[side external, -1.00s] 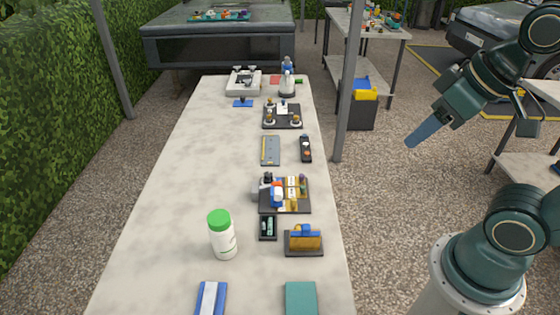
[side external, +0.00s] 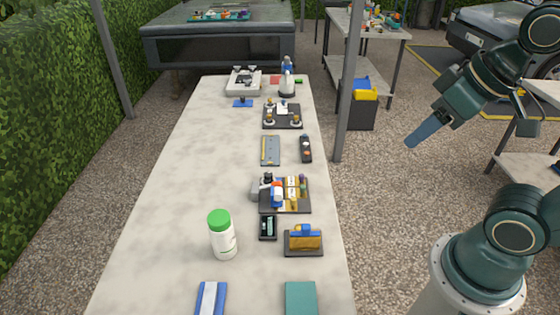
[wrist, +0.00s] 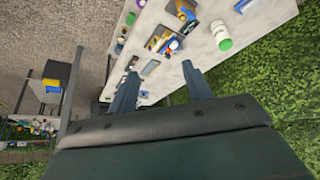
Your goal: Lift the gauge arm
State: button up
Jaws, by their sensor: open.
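I cannot say for certain which part is the gauge arm. A dark board (side external: 300,207) on the long table carries a small blue, white and red item (side external: 277,195), yellow pieces and a grey-and-black part (side external: 259,190) at its left edge. Farther back is a black tray (side external: 283,124) with brass-coloured round pieces. My gripper (side external: 420,135) is in the air to the right of the table, well apart from everything on it. In the wrist view my gripper (wrist: 161,76) shows two spread fingers with nothing held between them, and the table items lie beyond.
A white bottle with a green lid (side external: 222,235) stands upright near the front of the table (side external: 170,215). A yellow-and-blue block (side external: 304,239) sits to its right. A grey post (side external: 346,90) rises beside the table's right edge. The table's left side is mostly bare.

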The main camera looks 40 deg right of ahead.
jog(key=c, duration=0.7)
jog(key=shift+w+f, duration=0.1)
jog(key=shift+w, duration=0.15)
jog(key=c, duration=0.4)
jog(key=shift+w+a+f, duration=0.1)
jog(key=shift+w, duration=0.25)
jog(key=w+f+m+y, duration=0.5)
jog(key=w+f+m, duration=0.3)
jog(key=w+f, duration=0.75)
jog(key=shift+w+d+f+m+t+y, duration=0.25)
jog(key=shift+w+d+f+m+t, duration=0.7)
jog(key=shift+f+m, duration=1.3)
jog(key=shift+w+d+f+m+t+y, duration=0.2)
jog(key=shift+w+d+f+m+t, duration=0.4)
jog(key=shift+w+d+f+m, duration=1.2)
jog(key=shift+w+d+f+m+t+y, duration=0.25)
jog(key=shift+w+d+f+m+t, duration=0.5)
jog(key=shift+f+m, duration=1.85)
